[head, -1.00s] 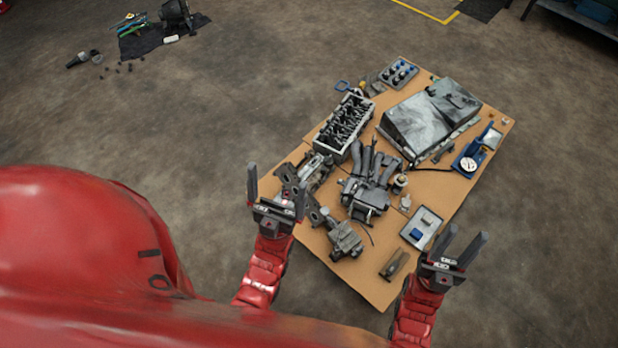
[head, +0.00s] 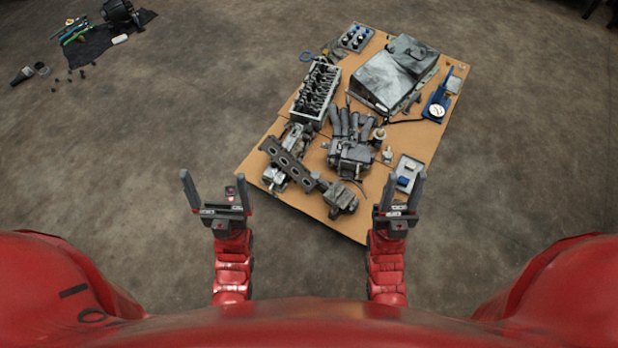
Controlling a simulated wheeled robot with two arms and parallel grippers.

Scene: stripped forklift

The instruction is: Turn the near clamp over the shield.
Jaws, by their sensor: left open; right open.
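A large grey, scuffed metal cover (head: 390,78) with a sloped top lies at the far right of the cardboard-covered work area. It may be the shield; I cannot tell for certain. A small dark piece (head: 411,103) sits by its right edge. It is too small to tell whether it is a clamp or how it is turned. My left gripper (head: 214,176) is open and empty, left of the cardboard and far from the cover. My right gripper (head: 404,176) is open and empty by the cardboard's near right edge, also well short of the cover.
The cardboard (head: 285,207) carries a cylinder head (head: 316,92), an engine part with pipes (head: 350,152), a grey perforated bar (head: 288,160), a small tray (head: 408,168) and a blue gauge tool (head: 437,105). Tools lie on a dark mat (head: 92,47) at far left.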

